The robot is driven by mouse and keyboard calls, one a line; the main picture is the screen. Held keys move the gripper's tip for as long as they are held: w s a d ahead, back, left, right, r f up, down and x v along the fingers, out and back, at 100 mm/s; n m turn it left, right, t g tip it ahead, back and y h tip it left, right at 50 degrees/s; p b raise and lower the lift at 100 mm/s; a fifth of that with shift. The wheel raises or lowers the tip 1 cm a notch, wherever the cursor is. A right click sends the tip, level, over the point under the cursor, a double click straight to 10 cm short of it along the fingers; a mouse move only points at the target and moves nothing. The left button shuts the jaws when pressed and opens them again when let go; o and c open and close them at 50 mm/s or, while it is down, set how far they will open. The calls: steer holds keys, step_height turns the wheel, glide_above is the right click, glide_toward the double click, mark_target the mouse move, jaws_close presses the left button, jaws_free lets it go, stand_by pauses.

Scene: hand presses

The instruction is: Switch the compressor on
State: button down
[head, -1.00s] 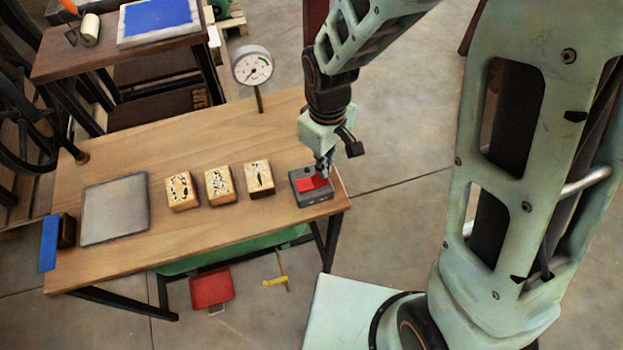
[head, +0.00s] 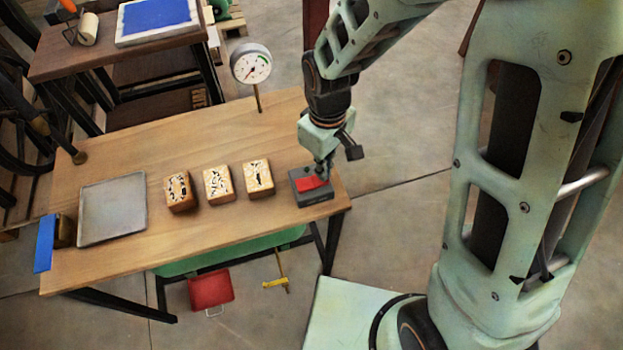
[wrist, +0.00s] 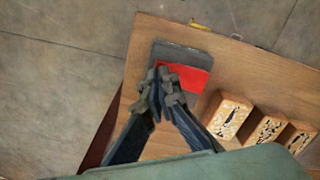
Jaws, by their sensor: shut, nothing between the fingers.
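A dark grey switch box (head: 312,197) with a red rocker (head: 311,183) sits at the right end of the wooden table. My gripper (head: 326,172) is shut and empty, pointing down at the right, far part of the rocker. In the wrist view its closed fingertips (wrist: 166,78) overlap the left part of the red rocker (wrist: 190,77), and they hide that part. I cannot tell whether they touch it. A round dial gauge (head: 251,64) stands on a stem at the table's back edge. A green body (head: 230,250), possibly the compressor, shows partly below the table.
Several things lie left of the switch box on the wooden table (head: 150,180): three printing blocks, one of them the right block (head: 258,178), a grey plate (head: 112,208) and a blue-faced block (head: 44,243). A red case (head: 210,288) lies on the floor.

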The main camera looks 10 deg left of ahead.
steer(key=shift+f, duration=0.25)
steer(key=shift+r, duration=0.1)
steer(key=shift+r+p, duration=2.7)
steer(key=shift+r, duration=0.8)
steer(key=shift+w, duration=0.1)
